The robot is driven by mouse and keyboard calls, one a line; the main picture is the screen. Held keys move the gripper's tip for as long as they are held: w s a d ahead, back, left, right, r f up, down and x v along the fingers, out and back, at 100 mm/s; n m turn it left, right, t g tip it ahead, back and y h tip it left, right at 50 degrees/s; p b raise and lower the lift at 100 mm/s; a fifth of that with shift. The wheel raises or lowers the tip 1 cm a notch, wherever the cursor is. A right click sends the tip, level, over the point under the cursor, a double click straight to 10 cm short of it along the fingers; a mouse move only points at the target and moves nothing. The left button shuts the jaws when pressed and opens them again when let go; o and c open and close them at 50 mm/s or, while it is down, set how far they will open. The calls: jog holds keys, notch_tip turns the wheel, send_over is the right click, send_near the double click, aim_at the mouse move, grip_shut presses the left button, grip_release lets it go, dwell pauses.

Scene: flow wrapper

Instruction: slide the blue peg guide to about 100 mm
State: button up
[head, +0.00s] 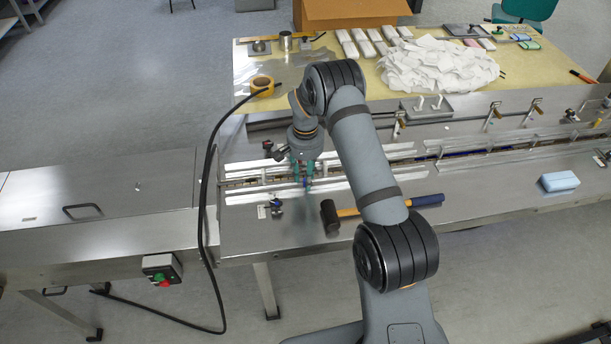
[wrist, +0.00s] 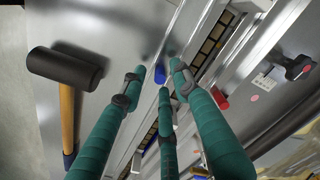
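The blue peg guide (head: 305,182) shows as a small blue spot at the slotted rail of the machine, under my gripper. In the wrist view a small blue piece (wrist: 160,74), which looks like the same peg, lies between my green fingertips. My gripper (head: 303,176) points down over the rail. Its fingers are spread in the wrist view (wrist: 157,78), with gaps showing between the tips and the blue piece. I cannot tell whether any finger touches it. The scale markings are too small to read.
A black-headed mallet (head: 330,214) with a wooden handle lies right of my gripper on the steel top. A red knob (wrist: 220,98) sits near the fingers in the wrist view. A blue block (head: 559,181) lies far right. A black cable hangs at left.

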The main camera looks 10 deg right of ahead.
jog(key=shift+c, duration=0.9)
grip_shut()
